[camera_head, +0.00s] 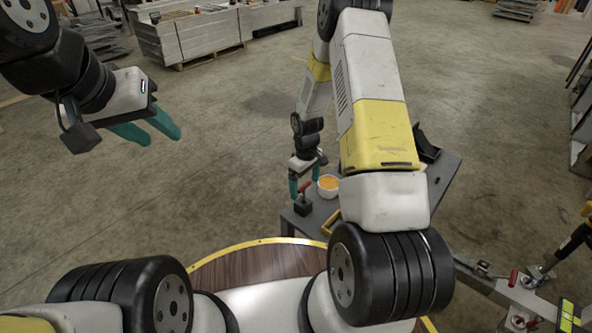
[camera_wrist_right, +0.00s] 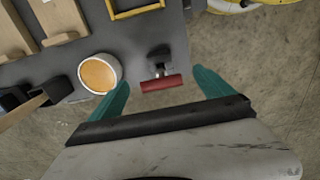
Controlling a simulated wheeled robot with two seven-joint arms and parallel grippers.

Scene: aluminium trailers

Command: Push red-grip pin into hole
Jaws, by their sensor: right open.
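The red-grip pin (camera_head: 304,187) stands at a dark block (camera_head: 303,206) on the near left corner of the grey table. In the right wrist view the red grip (camera_wrist_right: 161,84) lies crosswise between the fingers, with its dark stem toward the block (camera_wrist_right: 158,55). My right gripper (camera_head: 307,180) is open, its teal fingers on either side of the grip with gaps visible. I cannot see the hole or how deep the pin sits. My left gripper (camera_head: 160,137) is open and empty, over the floor at the upper left.
A white bowl with orange contents (camera_head: 328,186) stands beside the right gripper on the grey table (camera_head: 440,185). The wrist view also shows a hammer (camera_wrist_right: 40,98), wooden pieces (camera_wrist_right: 58,20) and a yellow frame (camera_wrist_right: 135,8). A metal rail with a red handle (camera_head: 513,278) is at lower right.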

